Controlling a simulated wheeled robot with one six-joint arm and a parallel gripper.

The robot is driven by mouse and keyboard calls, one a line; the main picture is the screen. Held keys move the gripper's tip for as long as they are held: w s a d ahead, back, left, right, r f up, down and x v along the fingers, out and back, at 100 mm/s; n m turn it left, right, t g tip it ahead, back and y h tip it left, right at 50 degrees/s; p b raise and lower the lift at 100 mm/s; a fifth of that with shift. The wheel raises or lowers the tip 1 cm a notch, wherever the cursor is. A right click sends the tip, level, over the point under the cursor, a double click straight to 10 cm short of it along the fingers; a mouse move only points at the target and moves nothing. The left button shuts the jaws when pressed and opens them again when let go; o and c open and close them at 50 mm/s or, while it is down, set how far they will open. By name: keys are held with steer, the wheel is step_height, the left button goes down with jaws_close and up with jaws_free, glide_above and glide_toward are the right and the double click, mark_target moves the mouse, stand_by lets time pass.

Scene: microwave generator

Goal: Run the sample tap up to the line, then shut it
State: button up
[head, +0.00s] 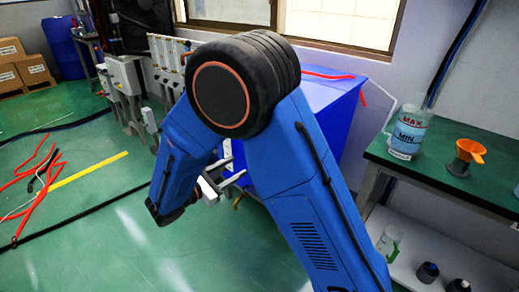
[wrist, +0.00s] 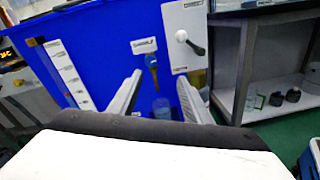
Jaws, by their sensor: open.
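My gripper (wrist: 160,78) is open and empty, its two fingers pointing at the front of the blue cabinet (wrist: 100,35). A small tap (wrist: 151,60) hangs under a white label on that front and shows between the fingers, apart from them. The label is too small to read. A bluish clear vessel (wrist: 161,107) shows below the tap, partly hidden by my gripper; I cannot make out a line or its level. In the head view my gripper (head: 228,184) is at the left side of the blue cabinet (head: 335,115), and my arm hides the tap.
A grey panel with a white-knobbed lever (wrist: 190,42) is right of the tap. Red hoses (head: 38,175) lie on the floor.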

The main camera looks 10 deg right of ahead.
steer(key=w+d+t, duration=0.1)
steer(key=w+d, duration=0.9)
steer(key=d, duration=0.1)
steer(key=shift+w+d+f+n, duration=0.35)
steer(key=shift+d+n, duration=0.05)
